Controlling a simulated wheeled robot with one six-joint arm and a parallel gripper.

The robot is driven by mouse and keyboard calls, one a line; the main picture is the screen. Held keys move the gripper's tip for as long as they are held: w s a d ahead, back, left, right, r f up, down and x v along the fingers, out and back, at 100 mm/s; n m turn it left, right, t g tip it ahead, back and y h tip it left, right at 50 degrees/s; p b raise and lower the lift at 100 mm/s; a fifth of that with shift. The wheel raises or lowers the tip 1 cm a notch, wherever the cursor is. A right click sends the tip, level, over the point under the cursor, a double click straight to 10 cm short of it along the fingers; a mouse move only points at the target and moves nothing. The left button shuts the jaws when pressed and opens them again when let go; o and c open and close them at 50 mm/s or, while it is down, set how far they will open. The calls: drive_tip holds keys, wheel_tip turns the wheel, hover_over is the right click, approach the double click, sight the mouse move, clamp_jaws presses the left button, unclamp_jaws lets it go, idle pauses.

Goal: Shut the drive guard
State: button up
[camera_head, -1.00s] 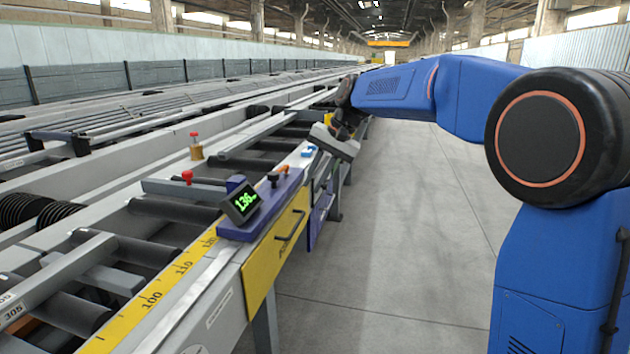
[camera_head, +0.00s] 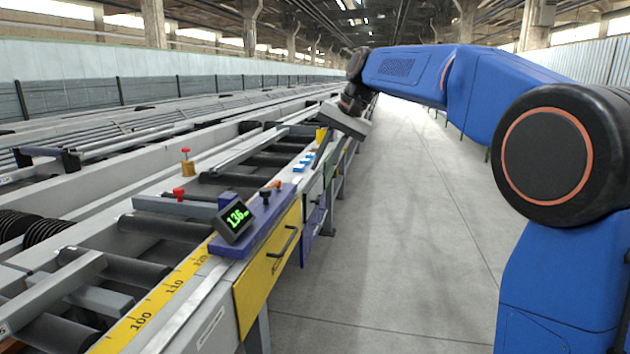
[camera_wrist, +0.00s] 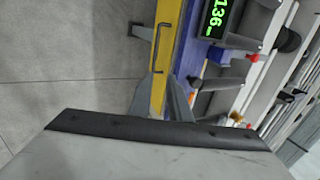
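A yellow panel (camera_head: 268,262) with a black bar handle (camera_head: 283,250) is on the aisle side of the table, below the digital display; I take it to be the drive guard. Whether it stands ajar or flush I cannot tell. It also shows in the wrist view (camera_wrist: 166,28), with its handle (camera_wrist: 161,46) upright in the picture. My gripper (camera_wrist: 160,80) is open and empty, its two grey fingers apart just below the handle in the picture and not touching it.
A display reading 136 (camera_head: 236,218) sits on a purple block. A red knob (camera_head: 178,194) and a brass post with a red top (camera_head: 187,162) stand on the table. A purple panel (camera_head: 314,224) is past the yellow one. The aisle floor (camera_head: 400,250) is clear.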

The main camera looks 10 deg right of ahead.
drive_tip(key=w+v, duration=0.1)
drive_tip(key=v, duration=0.5)
drive_tip(key=shift+s+r, duration=0.2)
drive_tip(key=shift+s, duration=0.3)
drive_tip(key=shift+d, duration=0.15)
drive_tip(key=s+d+f+n+t+h, duration=0.1)
drive_tip(key=s+d+f, duration=0.25)
drive_tip(key=s, duration=0.35)
drive_tip(key=s+d+f+h, duration=0.1)
drive_tip(key=s+d+f, duration=0.1)
drive_tip(key=s+f, duration=0.45)
drive_tip(key=s+d+f+n+t+h, duration=0.1)
drive_tip(key=s+d+f, duration=0.15)
drive_tip(key=s, duration=0.55)
drive_tip(key=s+d+f+n, duration=0.1)
drive_tip(key=s+d+f, duration=0.2)
drive_tip(key=s+f, duration=0.5)
drive_tip(key=s+d+f+t+h, duration=0.1)
drive_tip(key=s+d+f, duration=0.2)
drive_tip(key=s+f, duration=0.6)
drive_tip(key=shift+s+d+f+n+h, duration=0.2)
drive_tip(key=shift+d+f+n+h, duration=0.15)
drive_tip(key=shift+f, duration=0.25)
drive_tip(key=shift+s+a, duration=0.1)
